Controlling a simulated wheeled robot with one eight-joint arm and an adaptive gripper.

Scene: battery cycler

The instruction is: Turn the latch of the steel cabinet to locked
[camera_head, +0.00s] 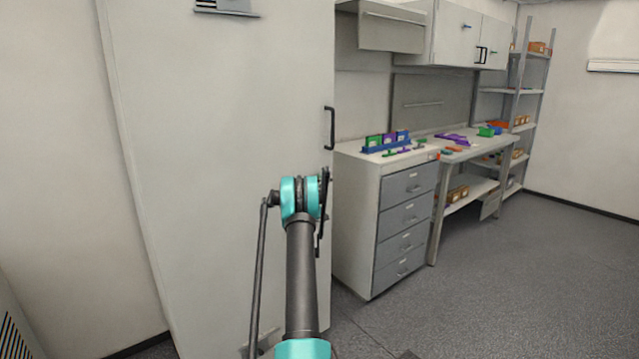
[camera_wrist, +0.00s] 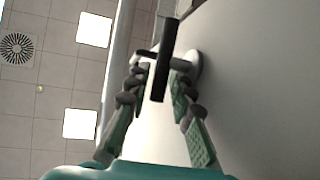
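The tall pale steel cabinet (camera_head: 225,110) fills the left-middle of the head view. A dark upright handle (camera_head: 330,128) is near the right edge of its front. In the wrist view, the latch (camera_wrist: 163,75) is a black bar on a round grey base (camera_wrist: 194,66), set on a pale surface. My gripper (camera_wrist: 160,84) is open, with one finger on each side of the black bar. A narrow gap seems to show on both sides; contact is hard to tell. In the head view my arm hides the gripper and latch.
A drawer unit (camera_head: 405,215) with a blue rack (camera_head: 386,143) on top stands right of the cabinet. Beyond it are a workbench (camera_head: 470,150) and a shelf rack (camera_head: 520,125). The floor (camera_head: 520,280) at right is clear.

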